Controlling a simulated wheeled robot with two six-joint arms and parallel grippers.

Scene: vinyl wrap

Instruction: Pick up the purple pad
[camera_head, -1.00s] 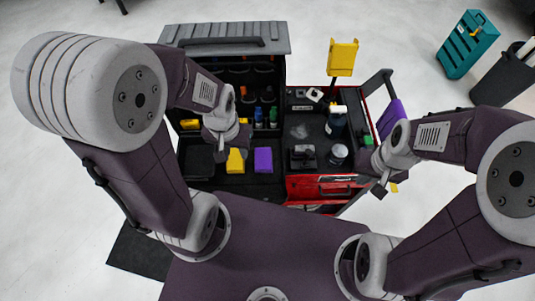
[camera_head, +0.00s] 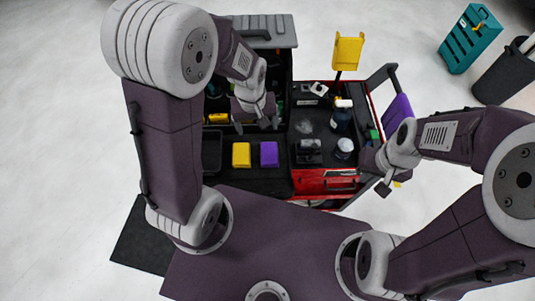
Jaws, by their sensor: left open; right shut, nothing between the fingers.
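The purple pad (camera_head: 269,154) lies flat on the black cart tray (camera_head: 267,184), just right of a yellow pad (camera_head: 241,155). My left gripper (camera_head: 258,124) is open above and a little behind the two pads, pointing down toward them. Its fingers are apart with nothing seen between them. My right gripper (camera_head: 384,187) is shut and empty at the right side of the red cart, well away from the purple pad.
The red cart (camera_head: 330,183) holds a dark bottle (camera_head: 340,117), a white-topped jar (camera_head: 344,147) and a black tool (camera_head: 308,151) right of the pads. A yellow holder (camera_head: 347,50) stands behind. Another purple item (camera_head: 397,115) hangs by the cart handle (camera_head: 381,75).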

